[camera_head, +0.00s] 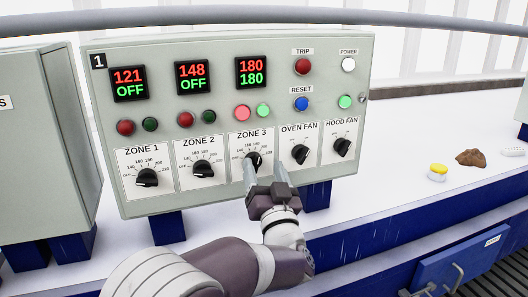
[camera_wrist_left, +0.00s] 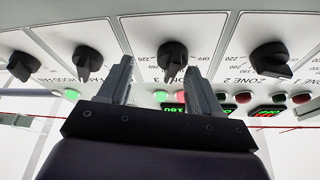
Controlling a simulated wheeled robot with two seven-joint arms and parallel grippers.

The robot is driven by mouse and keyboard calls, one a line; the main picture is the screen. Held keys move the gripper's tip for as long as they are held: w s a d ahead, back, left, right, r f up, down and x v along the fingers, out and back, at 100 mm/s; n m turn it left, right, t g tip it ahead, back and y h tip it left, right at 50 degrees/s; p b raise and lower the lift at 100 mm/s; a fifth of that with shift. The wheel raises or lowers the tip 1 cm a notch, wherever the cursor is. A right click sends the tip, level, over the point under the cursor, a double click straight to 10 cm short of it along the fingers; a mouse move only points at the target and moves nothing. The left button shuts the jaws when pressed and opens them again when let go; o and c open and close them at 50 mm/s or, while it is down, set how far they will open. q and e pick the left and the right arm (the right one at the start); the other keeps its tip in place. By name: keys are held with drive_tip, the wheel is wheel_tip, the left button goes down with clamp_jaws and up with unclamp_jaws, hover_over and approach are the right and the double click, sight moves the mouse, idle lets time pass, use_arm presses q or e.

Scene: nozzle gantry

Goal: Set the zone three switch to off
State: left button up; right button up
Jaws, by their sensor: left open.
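The zone 3 switch (camera_head: 254,159) is a black rotary knob in the lower middle of the grey control panel (camera_head: 230,60). Its display (camera_head: 252,72) reads 180 in red over 180 in green. My left gripper (camera_head: 265,168) is open in front of the knob and partly hides its dial. In the left wrist view, where the panel appears upside down, the zone 3 knob (camera_wrist_left: 172,58) shows between the two spread fingers of my left gripper (camera_wrist_left: 159,68). I cannot tell whether they touch it. My right gripper is not in view.
The zone 2 knob (camera_head: 203,169) and oven fan knob (camera_head: 300,154) sit close on either side. The zone 1 (camera_head: 129,83) and zone 2 (camera_head: 192,77) displays show OFF. A yellow-topped item (camera_head: 438,170) and a brown lump (camera_head: 471,157) lie on the white surface at right.

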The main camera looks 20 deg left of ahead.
use_arm(q)
drive_tip(key=shift+a+r, duration=0.25)
drive_tip(key=shift+a, duration=0.2)
drive_tip(key=shift+a+r, duration=0.2)
drive_tip(key=shift+a, duration=0.25)
drive_tip(key=shift+s+a, duration=0.1)
drive_tip(key=shift+a, duration=0.05)
drive_tip(key=shift+d, duration=0.2)
drive_tip(key=shift+c, duration=0.3)
drive_tip(key=shift+w+d, duration=0.2)
drive_tip(key=shift+w, duration=0.1)
drive_tip(key=c, duration=1)
drive_tip(key=shift+s+a+f, duration=0.1)
drive_tip(key=shift+a, duration=0.05)
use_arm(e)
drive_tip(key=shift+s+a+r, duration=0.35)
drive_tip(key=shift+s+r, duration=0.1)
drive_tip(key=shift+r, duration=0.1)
use_arm(q)
drive_tip(key=shift+f, duration=0.1)
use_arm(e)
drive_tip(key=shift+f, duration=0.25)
